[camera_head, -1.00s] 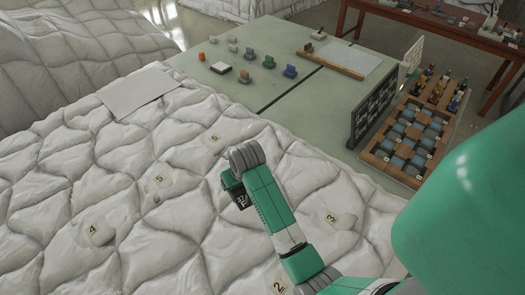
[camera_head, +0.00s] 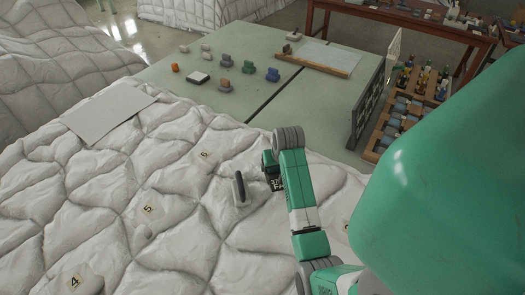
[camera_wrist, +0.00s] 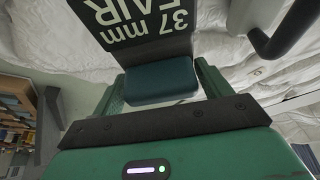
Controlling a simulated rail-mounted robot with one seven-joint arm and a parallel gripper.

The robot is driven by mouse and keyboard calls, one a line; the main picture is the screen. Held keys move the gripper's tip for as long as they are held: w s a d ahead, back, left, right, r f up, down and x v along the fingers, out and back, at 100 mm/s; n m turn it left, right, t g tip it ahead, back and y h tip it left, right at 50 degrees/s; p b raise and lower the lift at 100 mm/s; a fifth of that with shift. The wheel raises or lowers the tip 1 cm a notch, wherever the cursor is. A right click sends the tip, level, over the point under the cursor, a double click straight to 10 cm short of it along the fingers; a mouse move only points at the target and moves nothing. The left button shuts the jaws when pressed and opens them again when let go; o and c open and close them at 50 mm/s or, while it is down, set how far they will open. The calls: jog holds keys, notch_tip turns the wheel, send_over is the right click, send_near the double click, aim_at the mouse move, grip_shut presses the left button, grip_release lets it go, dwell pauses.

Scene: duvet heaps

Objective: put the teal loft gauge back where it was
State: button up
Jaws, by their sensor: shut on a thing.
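In the wrist view my gripper (camera_wrist: 162,88) is shut on the teal loft gauge (camera_wrist: 160,82), with a finger on either side of its teal block. A dark plate with pale lettering "37 mm FAIR" rises from the block. In the head view my gripper (camera_head: 272,172) is over the white quilted duvet (camera_head: 110,190), and the gauge's dark lettered plate (camera_head: 276,184) shows beside it. I cannot tell whether the gauge touches the duvet. A grey upright piece (camera_head: 239,187) stands on the duvet just left of my gripper.
Numbered cards 6 (camera_head: 203,156), 5 (camera_head: 148,209) and 4 (camera_head: 75,282) lie on the duvet. A blank white sheet (camera_head: 108,115) lies farther back.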

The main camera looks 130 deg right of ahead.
jog(key=s+d+b, duration=0.1)
jog(key=s+d, duration=0.1)
jog(key=d, duration=0.2)
jog(key=s+d+f+b, duration=0.1)
jog(key=s+d, duration=0.1)
jog(key=d, duration=0.3)
jog(key=s+d+b, duration=0.2)
jog(key=d, duration=0.3)
jog(key=shift+s+f, duration=0.15)
jog(key=shift+s, duration=0.2)
jog(key=shift+f+b, duration=0.7)
jog(key=shift+f, duration=1.05)
jog(key=shift+f, duration=0.15)
jog(key=o, duration=1.6)
jog(key=shift+c, duration=0.2)
jog(key=p+v, duration=0.3)
jog(key=v, duration=0.9)
jog(key=shift+p, duration=0.4)
jog(key=shift+w, duration=0.1)
